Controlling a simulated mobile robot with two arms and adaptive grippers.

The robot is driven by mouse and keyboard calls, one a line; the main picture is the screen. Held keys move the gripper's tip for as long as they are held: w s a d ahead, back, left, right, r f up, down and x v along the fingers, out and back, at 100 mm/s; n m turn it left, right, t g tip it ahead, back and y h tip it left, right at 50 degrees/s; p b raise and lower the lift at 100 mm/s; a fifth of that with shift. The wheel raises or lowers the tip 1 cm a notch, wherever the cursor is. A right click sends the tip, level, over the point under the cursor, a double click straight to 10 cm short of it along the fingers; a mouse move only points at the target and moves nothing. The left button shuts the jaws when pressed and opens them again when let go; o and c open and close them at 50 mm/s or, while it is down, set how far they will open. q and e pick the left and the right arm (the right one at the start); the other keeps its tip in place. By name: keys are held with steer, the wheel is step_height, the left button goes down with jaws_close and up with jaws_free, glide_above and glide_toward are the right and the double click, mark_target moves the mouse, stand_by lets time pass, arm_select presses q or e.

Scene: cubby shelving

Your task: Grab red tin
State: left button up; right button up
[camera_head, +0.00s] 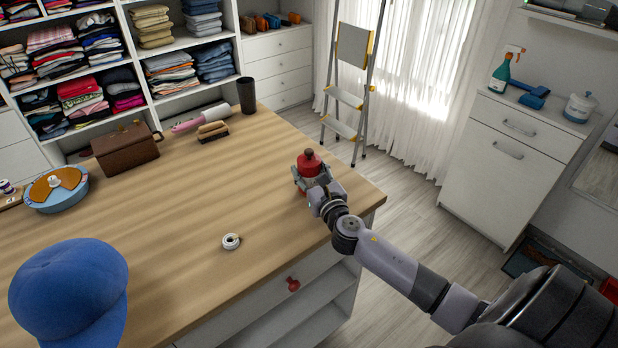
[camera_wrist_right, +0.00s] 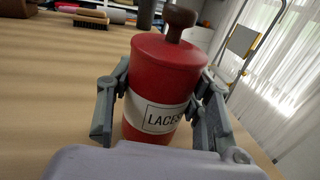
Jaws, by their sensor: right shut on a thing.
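The red tin (camera_head: 308,163) stands near the right end of the wooden table top, with a dark knob on its lid. In the right wrist view the tin (camera_wrist_right: 165,80) fills the middle and carries a white label reading "LACES". It looks slightly tilted in that view. My right gripper (camera_head: 312,182) is shut on it, with one finger on each side of the tin's body (camera_wrist_right: 160,105). I cannot tell whether the tin's base touches the table. My left gripper is not in view.
On the wooden table (camera_head: 180,210) are a blue cap (camera_head: 68,290), a white roll (camera_head: 231,241), a brown box (camera_head: 126,150), a brush (camera_head: 212,131), a dark cylinder (camera_head: 247,95) and a round blue container (camera_head: 57,188). A stepladder (camera_head: 350,90) stands behind. The table around the tin is clear.

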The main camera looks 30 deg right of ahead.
steer(key=c, duration=0.5)
steer(key=shift+r, duration=0.1)
